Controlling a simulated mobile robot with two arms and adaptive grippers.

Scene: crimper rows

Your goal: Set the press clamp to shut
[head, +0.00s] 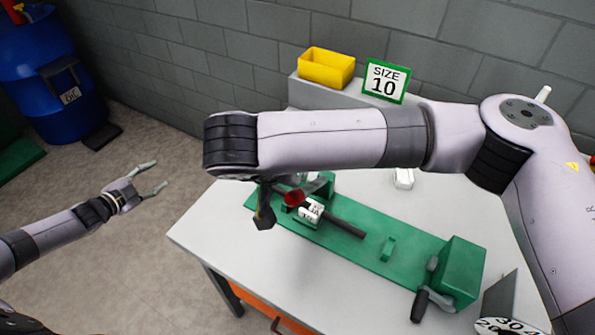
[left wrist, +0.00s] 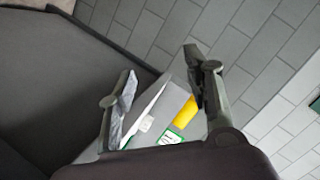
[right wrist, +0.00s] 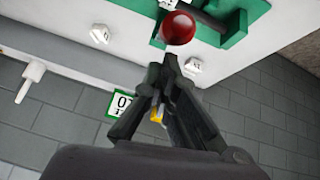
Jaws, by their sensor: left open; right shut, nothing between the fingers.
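A long green base (head: 340,240) lies on the white table. At its left end a device with a red ball knob (head: 294,198) is partly hidden behind my right arm; this seems to be the press clamp, but I cannot tell its state. The red ball (right wrist: 178,28) is large in the right wrist view, just beyond my right fingertips. My right gripper (right wrist: 168,70) is shut and empty, and contact with the ball is unclear. In the head view its dark fingers (head: 265,210) are beside the knob. My left gripper (head: 158,176) is open and empty, left of the table.
A green block with a black-handled crank (head: 421,303) stands at the base's right end. A dark bar and a white label (head: 311,212) are near the knob. A yellow bin (head: 326,67) and a "SIZE 10" sign (head: 385,81) stand behind. A blue barrel (head: 62,85) is far left.

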